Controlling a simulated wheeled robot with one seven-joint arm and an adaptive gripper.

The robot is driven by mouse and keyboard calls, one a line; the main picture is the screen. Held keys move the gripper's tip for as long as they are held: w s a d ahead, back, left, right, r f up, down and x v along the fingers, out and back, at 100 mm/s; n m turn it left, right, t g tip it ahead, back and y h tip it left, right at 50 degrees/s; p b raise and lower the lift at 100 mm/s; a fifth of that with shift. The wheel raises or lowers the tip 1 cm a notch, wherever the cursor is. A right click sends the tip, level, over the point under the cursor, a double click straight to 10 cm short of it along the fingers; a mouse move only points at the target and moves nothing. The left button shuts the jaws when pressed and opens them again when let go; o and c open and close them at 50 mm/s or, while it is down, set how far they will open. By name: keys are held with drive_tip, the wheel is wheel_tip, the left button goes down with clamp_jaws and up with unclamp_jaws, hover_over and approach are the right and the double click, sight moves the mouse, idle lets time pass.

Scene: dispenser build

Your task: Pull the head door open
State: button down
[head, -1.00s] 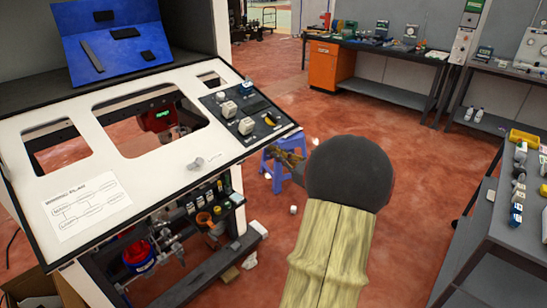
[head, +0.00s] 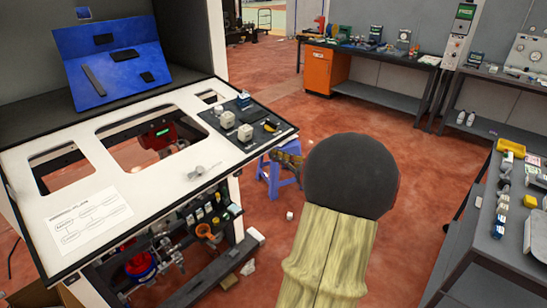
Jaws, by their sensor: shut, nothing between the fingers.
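A tall dispenser-like cabinet fills the left of the head view. Its sloping white panel (head: 95,160) has a black edge, several cut-outs and a small silver knob. I cannot tell for certain which part is the head door. My arm, with a black ball-shaped joint and a pale yellow sleeve, covers the lower middle. My gripper (head: 287,157) shows only in part beyond the joint, in front of a blue stool. It is shut and empty, right of the white panel and apart from it. The rest of it is hidden.
A blue board (head: 115,62) leans on the cabinet's upper shelf. A blue stool (head: 272,178) stands on the red floor. Benches with small parts stand at the back and at the right (head: 510,240). Open floor (head: 370,115) lies between them.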

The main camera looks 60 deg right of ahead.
drive_tip(key=shift+s+r+p, duration=0.15)
drive_tip(key=shift+r+p, duration=0.2)
drive_tip(key=shift+r, duration=0.4)
drive_tip(key=shift+s+r+p, duration=0.15)
drive_tip(key=shift+r+p, duration=0.15)
drive_tip(key=shift+r, duration=0.45)
drive_tip(key=shift+f, duration=0.1)
approach(272, 147)
drive_tip(key=shift+s+a+f, duration=0.15)
drive_tip(key=shift+s+f, duration=0.3)
drive_tip(key=shift+f, duration=0.3)
drive_tip(key=shift+s+a+f, duration=0.2)
drive_tip(key=shift+s+f, duration=0.3)
drive_tip(key=shift+f, duration=0.3)
